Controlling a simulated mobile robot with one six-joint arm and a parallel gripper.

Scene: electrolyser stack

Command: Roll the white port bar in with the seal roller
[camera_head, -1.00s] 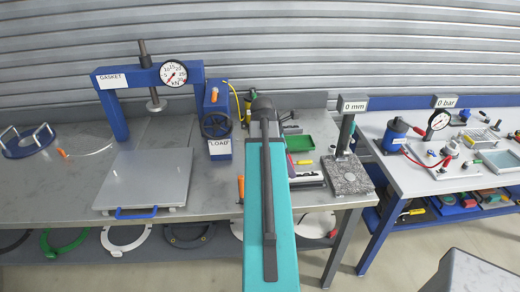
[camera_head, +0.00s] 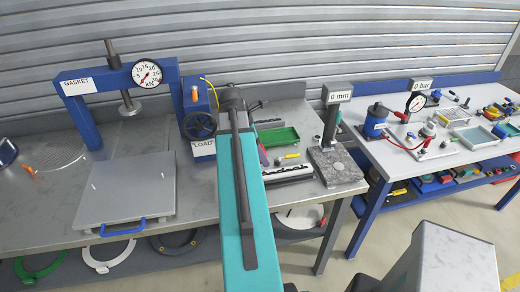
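My teal arm link (camera_head: 240,215) reaches up the middle of the head view, with its dark end (camera_head: 232,98) over the bench. My gripper cannot be made out beyond it. I cannot pick out the white port bar with certainty. A long black and white piece (camera_head: 288,174) lies on the bench just right of my arm and may hold it. No seal roller can be identified for sure. A yellow-handled tool (camera_head: 292,156) and a reddish-purple handle (camera_head: 263,155) lie near that piece. Part of the bench is hidden behind my arm.
A blue press (camera_head: 118,80) with a grey plate (camera_head: 125,190) stands left. A green tray (camera_head: 278,137) and a granite gauge stand (camera_head: 338,167) are to the right. A second bench (camera_head: 400,172) stands farther right, across a gap. A grey block (camera_head: 450,260) fills the lower right.

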